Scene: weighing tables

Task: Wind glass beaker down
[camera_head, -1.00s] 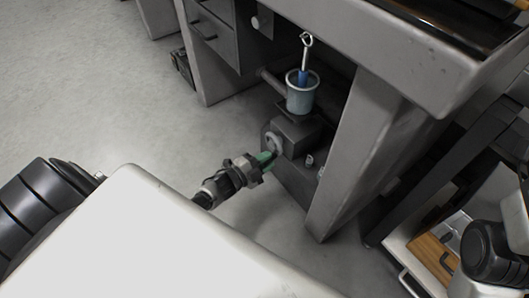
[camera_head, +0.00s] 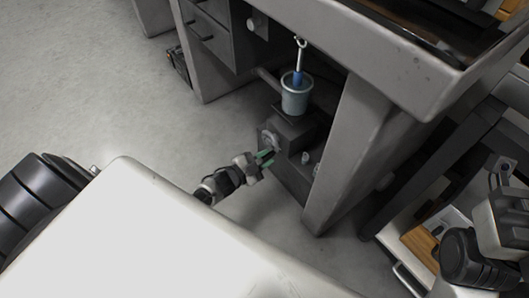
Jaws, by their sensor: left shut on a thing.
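The glass beaker (camera_head: 296,101) stands upright on a dark stand (camera_head: 292,130) under the table's opening. A blue weight (camera_head: 297,78) on a hook (camera_head: 300,48) hangs partly inside the beaker; its lower part is hidden by the beaker. A round grey knob (camera_head: 267,139) is on the stand's near left side. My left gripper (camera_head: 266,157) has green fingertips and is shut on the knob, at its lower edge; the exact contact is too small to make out. My right arm shows at the lower right, but its fingertips do not show.
The grey weighing table (camera_head: 400,75) overhangs the stand, with a thick leg (camera_head: 345,150) just right of it. Drawers (camera_head: 210,30) are at the left. A white surface fills the near foreground. Open floor (camera_head: 90,80) lies at the left.

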